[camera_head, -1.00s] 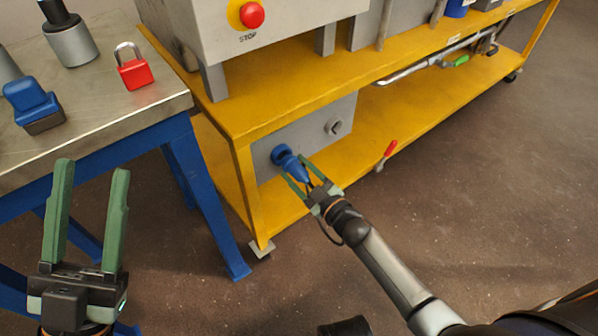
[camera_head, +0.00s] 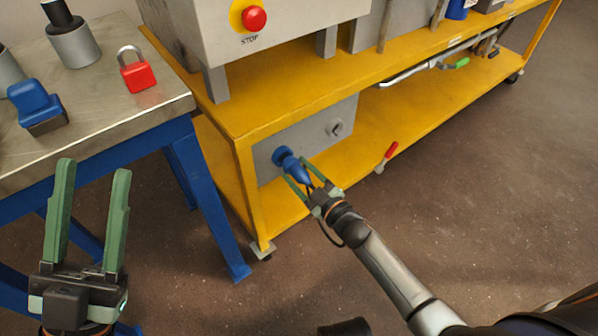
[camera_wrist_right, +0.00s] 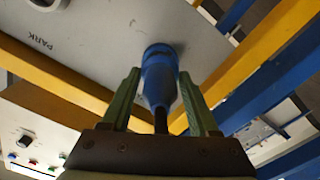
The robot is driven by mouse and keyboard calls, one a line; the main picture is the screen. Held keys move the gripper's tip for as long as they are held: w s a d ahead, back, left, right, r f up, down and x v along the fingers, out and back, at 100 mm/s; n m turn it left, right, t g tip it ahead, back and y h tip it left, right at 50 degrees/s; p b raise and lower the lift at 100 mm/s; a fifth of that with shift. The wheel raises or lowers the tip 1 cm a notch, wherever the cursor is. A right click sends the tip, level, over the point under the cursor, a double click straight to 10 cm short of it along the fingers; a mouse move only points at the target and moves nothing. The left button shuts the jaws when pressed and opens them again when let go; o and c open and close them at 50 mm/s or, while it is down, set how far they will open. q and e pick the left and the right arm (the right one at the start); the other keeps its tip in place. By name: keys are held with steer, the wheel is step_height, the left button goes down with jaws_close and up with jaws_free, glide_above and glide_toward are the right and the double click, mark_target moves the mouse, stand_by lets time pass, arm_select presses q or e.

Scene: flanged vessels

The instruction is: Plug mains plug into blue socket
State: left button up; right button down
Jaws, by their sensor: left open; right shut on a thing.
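The blue mains plug (camera_head: 297,171) is in my right gripper (camera_head: 306,176), low in front of the grey panel (camera_head: 320,130) under the yellow bench. The blue socket (camera_head: 281,155) is on that panel, and the plug's front end is lined up with it and meets it in the head view. In the right wrist view the plug (camera_wrist_right: 158,80) sits between the green fingers (camera_wrist_right: 159,82), its front end at the panel. I cannot tell how deep it sits. A dark cable trails from its back. My left gripper (camera_head: 92,175) is open and empty, at lower left.
A blue-legged metal table (camera_head: 110,115) at left bears a red padlock (camera_head: 137,75) and a blue block (camera_head: 35,105). The yellow bench (camera_head: 240,115) has a post beside the panel. A red-handled lever (camera_head: 388,155) lies on its lower shelf. The floor at right is clear.

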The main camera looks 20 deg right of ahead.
steer(key=shift+w+a, duration=0.15)
steer(key=shift+w, duration=0.15)
steer(key=shift+b+x, duration=0.5)
steer(key=shift+x, duration=0.5)
steer(key=shift+c, duration=0.3)
jaws_free()
steer(key=shift+s, duration=0.1)
steer(key=p+v, duration=0.4)
steer(key=v, duration=0.7)
steer(key=shift+r, duration=0.15)
steer(key=shift+s+d, duration=0.3)
steer(key=shift+s, duration=0.35)
